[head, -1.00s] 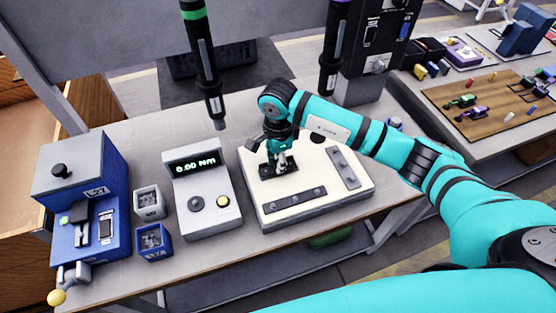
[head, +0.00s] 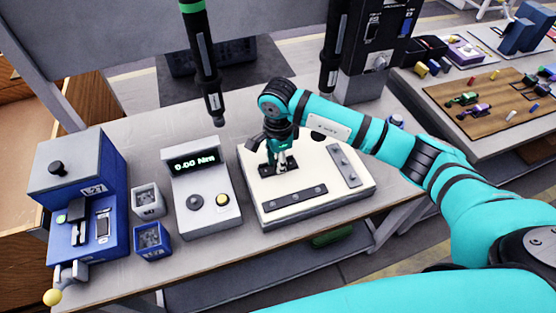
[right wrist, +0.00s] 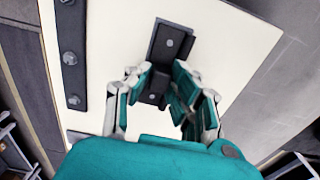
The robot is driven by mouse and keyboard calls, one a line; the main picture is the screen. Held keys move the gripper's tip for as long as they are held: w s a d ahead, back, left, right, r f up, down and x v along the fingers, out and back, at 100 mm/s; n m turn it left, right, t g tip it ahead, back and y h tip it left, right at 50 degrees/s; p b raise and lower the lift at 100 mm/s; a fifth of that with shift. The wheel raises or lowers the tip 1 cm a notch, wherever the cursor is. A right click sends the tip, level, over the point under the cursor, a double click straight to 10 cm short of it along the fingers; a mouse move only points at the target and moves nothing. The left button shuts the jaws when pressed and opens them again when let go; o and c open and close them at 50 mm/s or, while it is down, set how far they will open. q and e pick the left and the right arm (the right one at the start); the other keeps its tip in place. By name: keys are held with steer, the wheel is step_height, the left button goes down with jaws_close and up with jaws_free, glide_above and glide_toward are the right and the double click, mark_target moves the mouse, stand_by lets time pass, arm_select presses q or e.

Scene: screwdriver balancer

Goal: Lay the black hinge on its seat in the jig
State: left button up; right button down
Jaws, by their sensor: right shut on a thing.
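The jig is a cream-white block (head: 340,200) on the bench, with black bars on its top. My right gripper (head: 281,166) points down over its far left part. The black hinge (head: 266,171) is there under the fingers, flat and close to the jig's top. In the right wrist view the hinge (right wrist: 172,42) shows as a dark strip with a round screw or pin, and the fingertips (right wrist: 164,68) are closed in on its near part. Whether it touches the jig or sits fully in a seat I cannot tell. My left gripper is not in view.
A grey torque display unit (head: 208,200) stands left of the jig. Two small bins, grey (head: 147,199) and blue (head: 152,239), and a blue machine (head: 85,185) stand farther left. Two hanging screwdrivers (head: 205,65) (head: 333,50) are above the bench's far side.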

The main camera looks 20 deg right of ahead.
steer(key=shift+w+r, duration=0.1)
steer(key=shift+r, duration=0.05)
steer(key=c, duration=1.1)
jaws_free()
step_height(320, 180, up, 12)
